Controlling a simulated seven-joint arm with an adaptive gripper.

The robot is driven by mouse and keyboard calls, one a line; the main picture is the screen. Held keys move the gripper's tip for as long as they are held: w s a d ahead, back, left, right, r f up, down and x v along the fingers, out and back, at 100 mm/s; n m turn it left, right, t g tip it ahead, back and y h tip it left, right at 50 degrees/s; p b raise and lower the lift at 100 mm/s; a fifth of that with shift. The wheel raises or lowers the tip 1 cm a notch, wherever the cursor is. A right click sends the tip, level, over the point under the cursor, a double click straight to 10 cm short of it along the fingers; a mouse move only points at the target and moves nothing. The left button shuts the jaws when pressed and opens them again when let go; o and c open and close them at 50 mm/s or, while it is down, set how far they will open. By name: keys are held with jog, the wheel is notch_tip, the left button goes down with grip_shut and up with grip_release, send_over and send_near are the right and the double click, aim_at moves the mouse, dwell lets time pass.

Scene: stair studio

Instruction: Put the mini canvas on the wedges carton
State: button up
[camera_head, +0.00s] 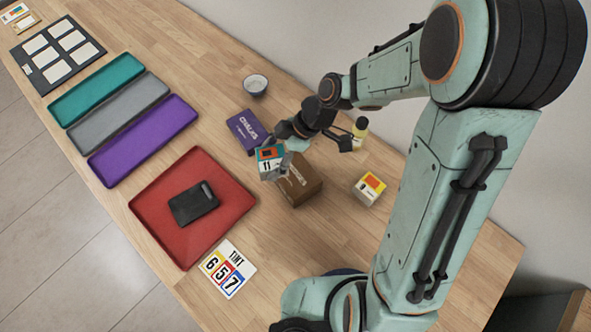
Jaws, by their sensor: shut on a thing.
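The mini canvas (270,158), a small block with an orange and teal face marked 11, is in my gripper (285,148). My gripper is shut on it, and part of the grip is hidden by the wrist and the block. The wedges carton (305,188) is a brown box with partly hidden lettering, standing on the table. The canvas is at the carton's upper left in the picture and overlaps its edge in view. I cannot tell whether the two touch.
A purple chalks box (248,131) lies close by on the left. A similar small block (369,188) stands right of the carton. A bottle (360,129) and bowl (255,84) are behind. A red tray (226,207) holds a dark object (194,203). A number card (228,269) lies in front.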

jog(key=m+t, duration=0.1)
jog(key=m, duration=0.1)
send_over(296, 174)
notch_tip(296, 174, down, 7)
jog(key=shift+f, duration=0.1)
jog(key=shift+f, duration=0.15)
jog(key=o, duration=1.1)
